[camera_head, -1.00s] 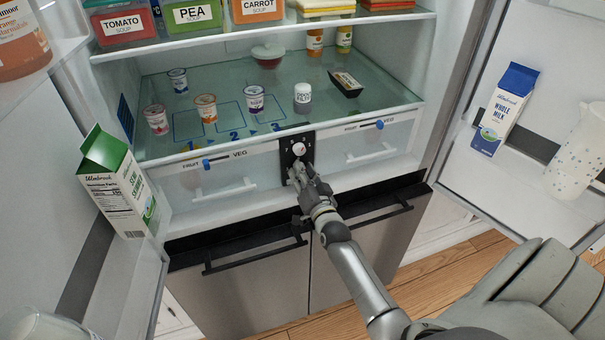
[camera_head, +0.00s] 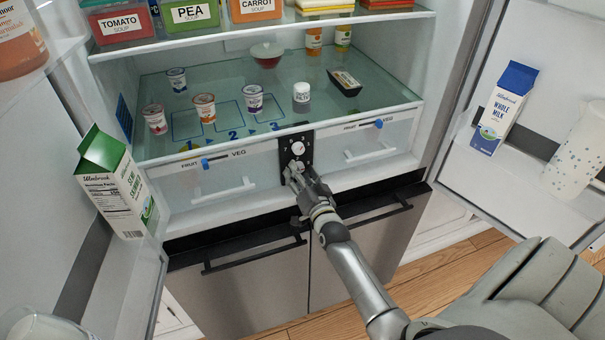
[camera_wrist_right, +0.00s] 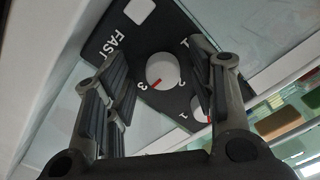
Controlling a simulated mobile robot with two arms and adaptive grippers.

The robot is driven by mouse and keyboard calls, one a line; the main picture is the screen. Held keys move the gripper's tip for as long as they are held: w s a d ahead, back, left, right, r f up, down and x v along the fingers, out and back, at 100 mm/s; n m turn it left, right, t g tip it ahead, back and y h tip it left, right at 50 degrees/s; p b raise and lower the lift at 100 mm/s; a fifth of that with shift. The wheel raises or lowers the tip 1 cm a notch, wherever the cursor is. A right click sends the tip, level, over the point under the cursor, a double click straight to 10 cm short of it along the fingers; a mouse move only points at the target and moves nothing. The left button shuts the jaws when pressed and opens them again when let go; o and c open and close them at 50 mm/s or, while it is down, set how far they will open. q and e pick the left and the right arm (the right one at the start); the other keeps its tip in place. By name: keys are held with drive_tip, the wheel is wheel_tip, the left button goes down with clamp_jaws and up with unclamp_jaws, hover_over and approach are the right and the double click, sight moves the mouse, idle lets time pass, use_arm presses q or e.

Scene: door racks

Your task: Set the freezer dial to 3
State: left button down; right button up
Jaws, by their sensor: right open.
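A black dial panel (camera_head: 306,138) sits at the front middle of the fridge, between two drawers. Its upper round white dial (camera_head: 298,148) is clear of my gripper in the head view. In the right wrist view a white dial (camera_wrist_right: 163,70) has its red mark pointing at the 3. A second dial (camera_wrist_right: 201,114) is partly hidden behind a finger. No freezer label is readable. My right gripper (camera_head: 292,170) is open, its fingers at the lower part of the panel. In the wrist view the open fingers (camera_wrist_right: 160,80) frame the central dial without gripping it. My left gripper is not in view.
Drawers with sliders flank the panel, the left (camera_head: 225,180) and right (camera_head: 370,145). Small pots stand on the glass shelf (camera_head: 230,85) above. Both doors are open, with a green carton (camera_head: 115,185) left and a milk carton (camera_head: 500,108) right.

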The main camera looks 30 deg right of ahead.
drive_tip(key=shift+a+r, duration=0.1)
drive_tip(key=shift+r, duration=0.1)
drive_tip(key=v, duration=1.2)
drive_tip(key=shift+a, duration=0.15)
